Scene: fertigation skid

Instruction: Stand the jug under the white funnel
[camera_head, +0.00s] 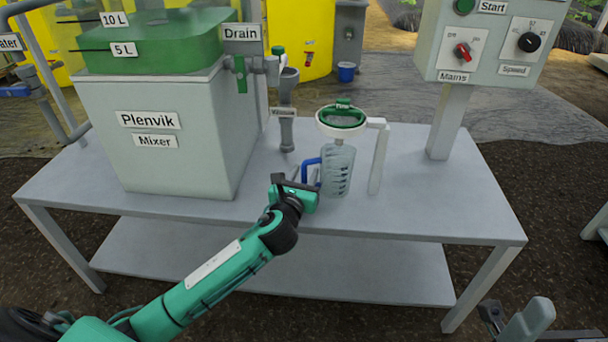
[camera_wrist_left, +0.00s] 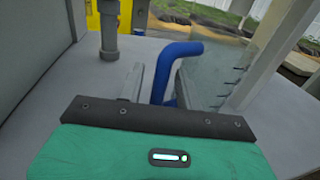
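The clear jug (camera_head: 338,172) with dark marks and a blue handle (camera_head: 311,162) stands upright on the grey table. In the head view it shows directly below the white funnel (camera_head: 323,128), which has a green inside and is held by a white post (camera_head: 378,158). Whether the two line up in depth is hard to tell. My left gripper (camera_head: 306,179) is at the handle, left of the jug. In the left wrist view the handle (camera_wrist_left: 181,50) stands between the fingers, with a gap beside the left finger. My right gripper (camera_head: 497,318) is partly visible at bottom right.
The Plenvik mixer (camera_head: 160,160) stands left on the table (camera_head: 250,208), with its drain valve (camera_head: 241,72) and a grey pipe (camera_head: 287,110) between it and the jug. A control box (camera_head: 490,40) stands right. The table's front right is clear.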

